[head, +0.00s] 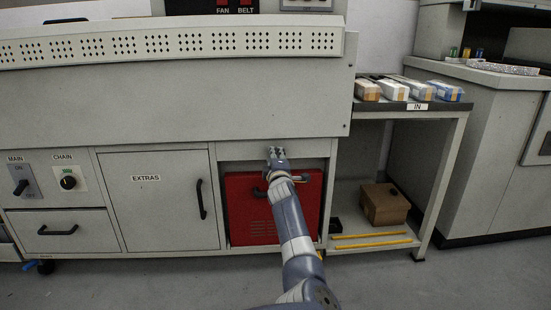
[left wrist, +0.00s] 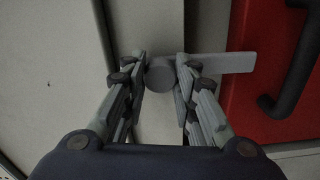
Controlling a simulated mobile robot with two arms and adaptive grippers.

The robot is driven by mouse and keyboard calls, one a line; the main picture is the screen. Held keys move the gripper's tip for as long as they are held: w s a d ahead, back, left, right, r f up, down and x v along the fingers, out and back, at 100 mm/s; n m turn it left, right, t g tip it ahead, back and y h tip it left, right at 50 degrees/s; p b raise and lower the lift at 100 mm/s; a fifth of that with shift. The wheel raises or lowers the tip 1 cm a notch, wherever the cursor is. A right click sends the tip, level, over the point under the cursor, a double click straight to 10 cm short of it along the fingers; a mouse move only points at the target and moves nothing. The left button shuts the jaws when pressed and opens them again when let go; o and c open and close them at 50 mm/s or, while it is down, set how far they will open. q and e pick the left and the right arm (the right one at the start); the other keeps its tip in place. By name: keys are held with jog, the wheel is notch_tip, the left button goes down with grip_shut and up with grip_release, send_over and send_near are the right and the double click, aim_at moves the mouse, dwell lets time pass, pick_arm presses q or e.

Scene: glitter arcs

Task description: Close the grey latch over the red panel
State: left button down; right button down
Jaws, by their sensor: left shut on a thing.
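The red panel (head: 245,215) sits in the cabinet opening below a grey frame, with a black handle near its top. It also shows at the right of the left wrist view (left wrist: 245,110). The grey latch (left wrist: 225,63) has a round boss and a flat bar whose tip overlaps the red panel's edge. My left gripper (head: 277,152) is at the frame above the panel. In the left wrist view its fingers (left wrist: 160,80) are shut on the latch, either side of the round boss. In the head view, my gripper and arm hide the latch and part of the panel. My right gripper is not in view.
The panel's dark handle (left wrist: 295,75) stands out close to the latch bar. An EXTRAS door (head: 160,205) is to the left, with MAIN and CHAIN knobs beyond. A shelf unit (head: 440,165) with boxes stands to the right. A perforated ledge (head: 170,42) overhangs above.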

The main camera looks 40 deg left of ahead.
pick_arm(q)
jog(key=c, duration=1.2)
grip_release()
jog(key=shift+a, duration=0.1)
jog(key=shift+c, duration=0.2)
jog(key=v, duration=0.7)
jog(key=shift+s+d, duration=0.15)
jog(key=shift+d, duration=0.1)
